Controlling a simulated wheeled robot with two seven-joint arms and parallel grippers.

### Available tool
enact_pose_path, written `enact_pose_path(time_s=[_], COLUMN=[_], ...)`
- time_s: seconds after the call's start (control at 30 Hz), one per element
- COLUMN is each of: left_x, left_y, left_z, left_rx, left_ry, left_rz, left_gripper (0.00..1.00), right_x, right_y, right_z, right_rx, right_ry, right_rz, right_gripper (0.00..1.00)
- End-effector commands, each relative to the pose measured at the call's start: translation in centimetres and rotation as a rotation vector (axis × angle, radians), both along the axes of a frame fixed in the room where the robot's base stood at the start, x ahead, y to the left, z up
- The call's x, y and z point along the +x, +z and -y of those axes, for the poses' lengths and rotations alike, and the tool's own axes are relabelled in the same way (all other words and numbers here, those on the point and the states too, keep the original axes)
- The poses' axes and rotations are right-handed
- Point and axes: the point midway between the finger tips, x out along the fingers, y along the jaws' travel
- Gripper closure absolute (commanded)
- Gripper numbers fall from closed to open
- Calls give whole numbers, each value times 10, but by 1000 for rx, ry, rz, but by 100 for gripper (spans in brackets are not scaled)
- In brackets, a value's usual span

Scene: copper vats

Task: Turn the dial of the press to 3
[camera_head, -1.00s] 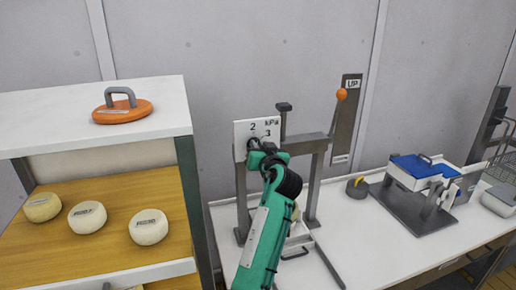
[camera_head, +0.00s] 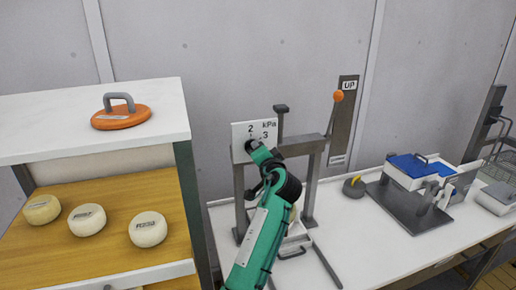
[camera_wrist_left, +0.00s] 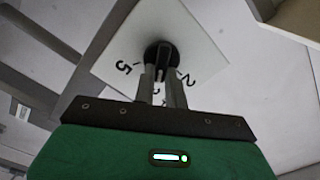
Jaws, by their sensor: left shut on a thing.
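The press (camera_head: 311,147) is a grey metal frame on the white worktop. A white square plate (camera_head: 241,131) on its upper left shows 2, 3 and "kPa". In the left wrist view the plate (camera_wrist_left: 112,62) also shows a 5. The dial (camera_wrist_left: 161,50) is a round black knob at the plate's middle. My left gripper (camera_wrist_left: 160,72) is shut on the dial, its two fingers on either side of it. In the head view the left gripper (camera_head: 253,147) is in front of the plate and hides the dial and lower numbers. Which number the dial points to cannot be told.
The press's lever with an orange knob (camera_head: 338,96) stands up beside an "UP" sign (camera_head: 349,85). A shelf on the left holds an orange lid (camera_head: 121,116) and three cheeses (camera_head: 148,229). A blue-topped device (camera_head: 415,168) stands on the right. The worktop front is partly clear.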

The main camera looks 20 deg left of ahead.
Motion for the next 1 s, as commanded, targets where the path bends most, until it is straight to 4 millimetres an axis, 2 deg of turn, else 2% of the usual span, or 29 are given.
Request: enact_pose_path(time_s=[0.67,0.7,0.8,1.0], left_x=[0,0,0,0], left_y=[0,0,0,0], left_z=[1,1,1,1], left_rx=[49,49,49,48], left_ry=[-1,-1,-1,-1], left_rz=[-31,-31,-31,-32], left_gripper=[100,81,65,65], right_x=[0,0,0,0], right_y=[3,3,3,3], right_z=[1,1,0,-1], right_rx=[-1,-1,0,1], right_ry=[-1,-1,-1,-1], right_rz=[0,0,0,0], right_gripper=[100,100,100,100])
